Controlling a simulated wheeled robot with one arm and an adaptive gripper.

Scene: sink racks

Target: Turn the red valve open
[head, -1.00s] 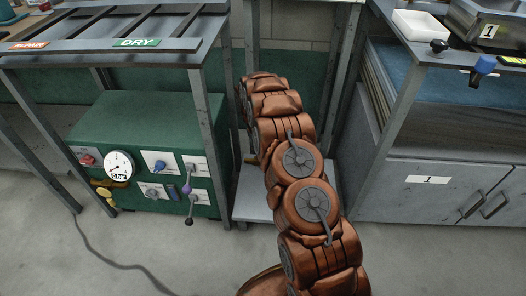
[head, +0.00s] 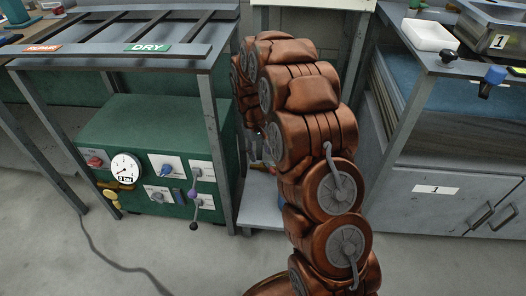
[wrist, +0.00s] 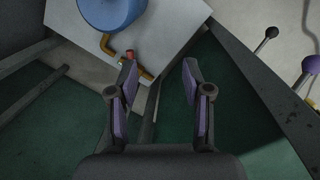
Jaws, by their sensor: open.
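In the wrist view, a small red part (wrist: 129,55), which looks like the red valve's handle, sits on a yellow pipe (wrist: 108,43) beside a blue cylinder (wrist: 112,8) on a pale shelf (wrist: 170,25). My gripper (wrist: 158,70) is open and empty, its two purple-padded fingers spread apart. The red part shows just past the left fingertip, left of the gap between the fingers; I cannot tell whether they touch. In the head view my own arm hides the gripper and most of the area around the low shelf (head: 262,200).
A green box (head: 150,125) with a gauge (head: 125,168), knobs and a purple-knobbed lever (head: 193,205) stands left of the shelf. Metal rack legs (head: 222,150) flank my arm. A grey cabinet (head: 455,185) stands right. The floor in front is clear except for a cable.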

